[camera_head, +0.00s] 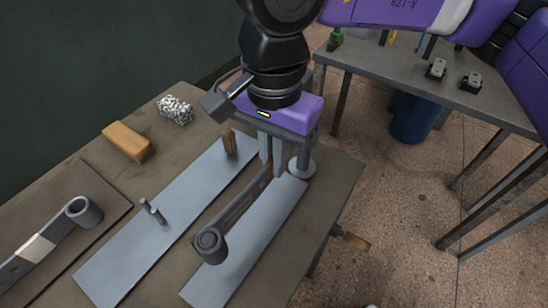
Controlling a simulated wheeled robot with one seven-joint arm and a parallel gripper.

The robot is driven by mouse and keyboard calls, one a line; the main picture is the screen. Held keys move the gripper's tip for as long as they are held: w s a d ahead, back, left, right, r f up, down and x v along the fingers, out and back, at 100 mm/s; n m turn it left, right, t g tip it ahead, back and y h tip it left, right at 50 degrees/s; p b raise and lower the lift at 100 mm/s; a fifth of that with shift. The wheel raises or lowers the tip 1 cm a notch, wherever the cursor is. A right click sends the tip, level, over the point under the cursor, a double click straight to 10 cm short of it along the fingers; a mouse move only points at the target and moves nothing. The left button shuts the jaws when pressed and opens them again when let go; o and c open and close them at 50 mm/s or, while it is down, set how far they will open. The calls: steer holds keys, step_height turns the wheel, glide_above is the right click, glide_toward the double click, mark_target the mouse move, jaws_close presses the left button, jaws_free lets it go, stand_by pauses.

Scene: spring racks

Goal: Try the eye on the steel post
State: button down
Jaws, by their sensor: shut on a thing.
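My gripper (268,160) points down over the bench and is shut on a dark leaf spring (240,208). The spring slants toward the lower left. Its round eye (210,243) is at the near end, over the left edge of the right-hand steel plate (250,245). I cannot tell its height above the plate. A grey steel post (302,163) with a wide round foot stands at the plate's far end, just right of my gripper and apart from the eye. My gripper's body partly hides the spring's far end.
A second plate (130,250) bears a short steel pin (152,211) and a wooden peg (229,143). Another spring with an eye (83,210) lies at left. Another table (400,65) stands at right.

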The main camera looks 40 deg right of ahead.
steer(key=shift+f+b, duration=3.6)
steer(key=shift+b, duration=0.55)
stand_by(0.4)
steer(key=c, duration=1.5)
jaws_free()
step_height(320, 180, up, 8)
steer(key=shift+f+p, duration=0.1)
steer(key=shift+p, duration=0.55)
steer(key=shift+s, duration=0.15)
